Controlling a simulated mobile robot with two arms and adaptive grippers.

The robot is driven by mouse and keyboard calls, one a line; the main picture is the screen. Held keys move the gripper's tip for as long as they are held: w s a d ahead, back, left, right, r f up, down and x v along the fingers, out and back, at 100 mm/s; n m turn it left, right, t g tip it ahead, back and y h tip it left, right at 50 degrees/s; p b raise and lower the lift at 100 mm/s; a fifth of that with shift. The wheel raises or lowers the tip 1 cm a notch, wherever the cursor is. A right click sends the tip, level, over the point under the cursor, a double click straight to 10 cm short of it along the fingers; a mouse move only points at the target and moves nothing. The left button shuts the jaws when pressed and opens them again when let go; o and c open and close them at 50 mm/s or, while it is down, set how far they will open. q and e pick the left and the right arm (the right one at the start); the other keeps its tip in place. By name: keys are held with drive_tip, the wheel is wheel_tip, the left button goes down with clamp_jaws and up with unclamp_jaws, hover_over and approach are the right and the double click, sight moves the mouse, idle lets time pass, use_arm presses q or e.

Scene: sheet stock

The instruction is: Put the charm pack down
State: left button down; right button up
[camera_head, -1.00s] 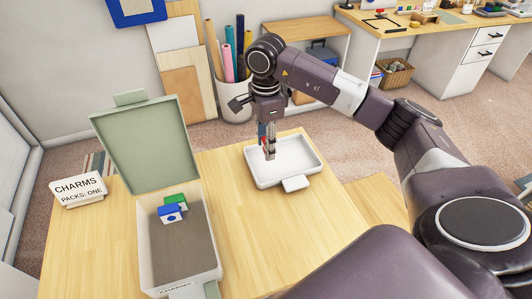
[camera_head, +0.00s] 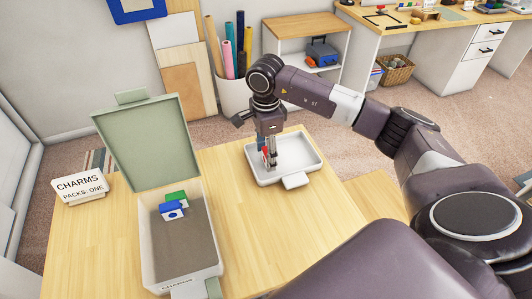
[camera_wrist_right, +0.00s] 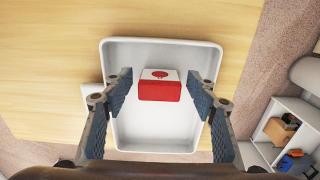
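The charm pack (camera_wrist_right: 160,88) is a small red box with a white top and a red emblem. It sits inside the white tray (camera_wrist_right: 155,141), towards its far side in the right wrist view. My right gripper (camera_wrist_right: 161,72) is open, its blue-padded fingers on either side of the pack with a narrow gap at each side. In the head view my right gripper (camera_head: 268,164) points down into the tray (camera_head: 295,181), and the red pack (camera_head: 265,155) is partly hidden by the fingers. My left gripper is out of view.
An open box (camera_head: 149,245) with a raised green lid (camera_head: 147,145) stands at the left, holding a blue pack (camera_head: 172,211) and a green pack (camera_head: 177,197). A sign (camera_head: 80,187) reads "CHARMS PACKS: ONE". The wooden table (camera_head: 245,235) is clear between box and tray.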

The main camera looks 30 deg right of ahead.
sight(266, 152)
drive_tip(key=shift+r, duration=0.1)
drive_tip(key=shift+r, duration=0.2)
wheel_tip(266, 152, up, 12)
drive_tip(key=b, duration=0.2)
drive_tip(key=shift+b, duration=0.4)
drive_tip(key=shift+f, duration=0.1)
